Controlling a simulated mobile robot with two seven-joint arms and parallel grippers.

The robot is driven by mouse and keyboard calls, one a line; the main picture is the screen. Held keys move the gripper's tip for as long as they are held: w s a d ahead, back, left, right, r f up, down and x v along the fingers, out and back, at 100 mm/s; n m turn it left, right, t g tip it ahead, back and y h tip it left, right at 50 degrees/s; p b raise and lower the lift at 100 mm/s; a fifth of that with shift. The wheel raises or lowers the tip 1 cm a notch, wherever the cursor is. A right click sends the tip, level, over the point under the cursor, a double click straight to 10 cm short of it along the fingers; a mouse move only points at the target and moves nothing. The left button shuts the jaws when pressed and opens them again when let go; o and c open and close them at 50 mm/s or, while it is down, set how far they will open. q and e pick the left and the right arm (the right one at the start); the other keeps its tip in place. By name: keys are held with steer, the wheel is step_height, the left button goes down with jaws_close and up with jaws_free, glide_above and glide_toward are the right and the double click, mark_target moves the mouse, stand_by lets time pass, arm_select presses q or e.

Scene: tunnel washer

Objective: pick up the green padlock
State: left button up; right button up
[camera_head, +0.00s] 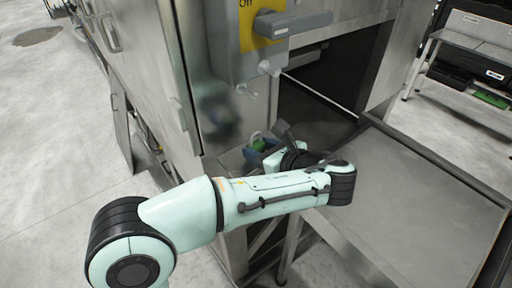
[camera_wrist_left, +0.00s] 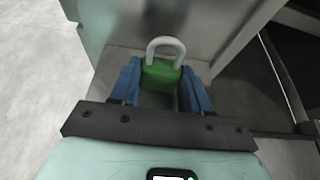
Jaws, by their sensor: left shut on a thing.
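The green padlock (camera_wrist_left: 160,74) with its pale grey shackle is between the blue fingers of my left gripper (camera_wrist_left: 160,88) in the left wrist view. The shackle points away from the gripper, and the fingers are shut on the green body. My right gripper is in neither view.
A grey switch box with a yellow plate and rotary handle (camera_head: 290,24) sticks out above my left gripper. A dark opening lies to the right, with a flat metal table (camera_head: 430,190) in front of it. A shelf with black bins (camera_head: 470,75) stands at the far right. Open floor (camera_head: 50,130) is at the left.

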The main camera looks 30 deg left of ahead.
arm_select(q)
steer(key=shift+d+r, duration=0.15)
steer(key=shift+r, duration=0.1)
step_height(320, 180, up, 7)
steer(key=p, duration=0.2)
steer(key=s+d+p, duration=0.1)
steer(key=s+d, duration=0.3)
steer(key=d, duration=0.5)
steer(key=s+d+p, duration=0.2)
steer(key=s+d, duration=0.1)
steer(key=d, duration=0.6)
steer(key=shift+s+f+p, duration=0.3)
steer(key=shift+s, duration=0.05)
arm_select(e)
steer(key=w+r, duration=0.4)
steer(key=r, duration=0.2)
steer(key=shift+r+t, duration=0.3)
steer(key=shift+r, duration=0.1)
